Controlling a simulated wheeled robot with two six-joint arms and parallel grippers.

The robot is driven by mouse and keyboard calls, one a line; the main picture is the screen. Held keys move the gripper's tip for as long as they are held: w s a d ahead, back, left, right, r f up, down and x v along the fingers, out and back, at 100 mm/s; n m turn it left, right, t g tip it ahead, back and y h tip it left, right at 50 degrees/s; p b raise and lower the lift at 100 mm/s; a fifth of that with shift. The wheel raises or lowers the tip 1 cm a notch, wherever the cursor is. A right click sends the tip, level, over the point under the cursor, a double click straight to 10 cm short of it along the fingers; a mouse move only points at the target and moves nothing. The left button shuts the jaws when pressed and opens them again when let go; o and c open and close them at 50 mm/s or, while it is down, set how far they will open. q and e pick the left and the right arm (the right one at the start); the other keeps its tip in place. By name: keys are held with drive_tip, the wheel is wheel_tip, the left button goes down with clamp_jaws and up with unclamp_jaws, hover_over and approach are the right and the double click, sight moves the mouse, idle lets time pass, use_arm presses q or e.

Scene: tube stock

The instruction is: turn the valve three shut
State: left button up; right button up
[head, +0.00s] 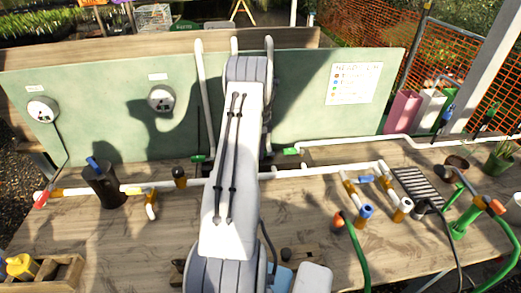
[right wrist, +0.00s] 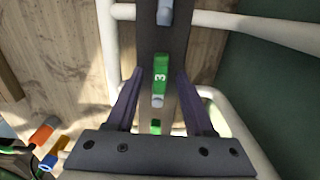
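The valve three handle (right wrist: 160,80) is green with a white "3" and a pale end, lying lengthwise along a dark bar (right wrist: 178,40) in the right wrist view. My right gripper (right wrist: 159,74) is open, with one finger on each side of the handle and a visible gap on both sides. In the head view my right arm reaches up the middle and hides its gripper and the valve between them. I cannot tell how deep the fingers sit around the handle. My left gripper is not in view.
Other green handles show left (head: 200,158) and right (head: 290,151) of my arm. White pipes (head: 340,168) run over the wooden bench (head: 110,245). A green backboard (head: 110,95) stands behind. A dark pot (head: 105,186) stands left; green hoses (head: 357,255) lie right.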

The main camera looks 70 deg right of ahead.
drive_tip(key=shift+r, duration=0.1)
drive_tip(key=shift+d+r, duration=0.1)
drive_tip(key=shift+r, duration=0.15)
wheel_tip(320, 180, up, 10)
drive_tip(key=b, duration=0.2)
drive_tip(key=shift+b, duration=0.35)
drive_tip(key=shift+f, duration=0.1)
